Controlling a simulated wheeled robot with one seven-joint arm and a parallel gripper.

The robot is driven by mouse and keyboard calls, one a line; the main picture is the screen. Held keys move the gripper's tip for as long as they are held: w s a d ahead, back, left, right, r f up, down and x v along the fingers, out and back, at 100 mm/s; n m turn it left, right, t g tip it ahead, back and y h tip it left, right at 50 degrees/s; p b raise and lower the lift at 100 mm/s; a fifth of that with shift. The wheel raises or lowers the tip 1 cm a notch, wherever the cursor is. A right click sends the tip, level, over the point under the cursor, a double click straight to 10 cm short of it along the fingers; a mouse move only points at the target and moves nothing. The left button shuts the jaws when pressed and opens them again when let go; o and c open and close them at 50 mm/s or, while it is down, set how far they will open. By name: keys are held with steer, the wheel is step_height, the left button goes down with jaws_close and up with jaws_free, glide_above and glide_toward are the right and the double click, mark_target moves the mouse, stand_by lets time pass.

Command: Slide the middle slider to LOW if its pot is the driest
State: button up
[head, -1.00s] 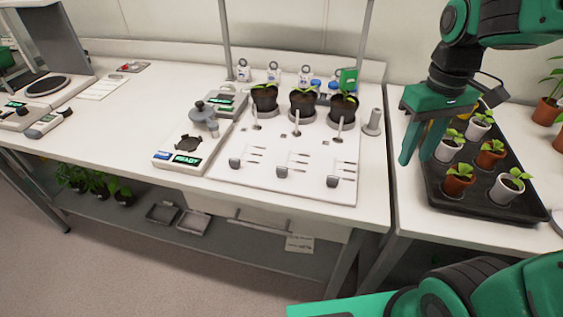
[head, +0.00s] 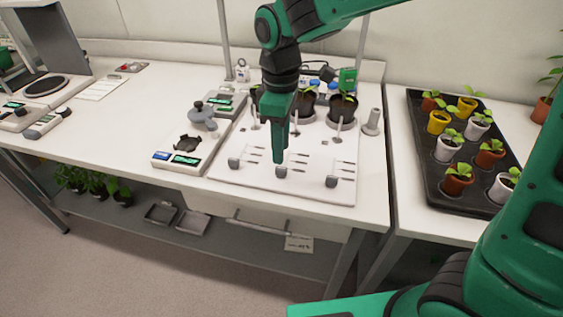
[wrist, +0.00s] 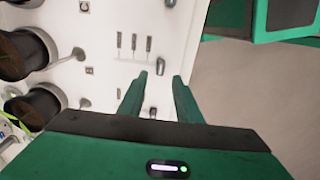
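A white board (head: 222,172) holds three dark pots with seedlings at its back: the right pot (head: 342,108), the middle pot (head: 303,106), and the left one, mostly hidden by my gripper. Three dark slider knobs line its front: left (head: 234,163), middle (head: 281,171) and right (head: 331,181). My gripper (head: 279,158) points down, its fingertips appearing just behind the middle knob. In the wrist view, the fingers (wrist: 159,75) are apart and empty. One knob (wrist: 160,66) shows between the tips, another (wrist: 153,112) lower between the fingers. Contact and soil dryness cannot be told.
A balance reading READY (head: 186,160) stands left of the board. A grey cylinder (head: 372,122) stands at the right. A black tray (head: 437,190) of potted seedlings lies on the right bench. The bench front is clear.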

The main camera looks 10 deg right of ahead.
mark_target(281, 167)
steer(key=shift+f, duration=3.1)
jaws_close()
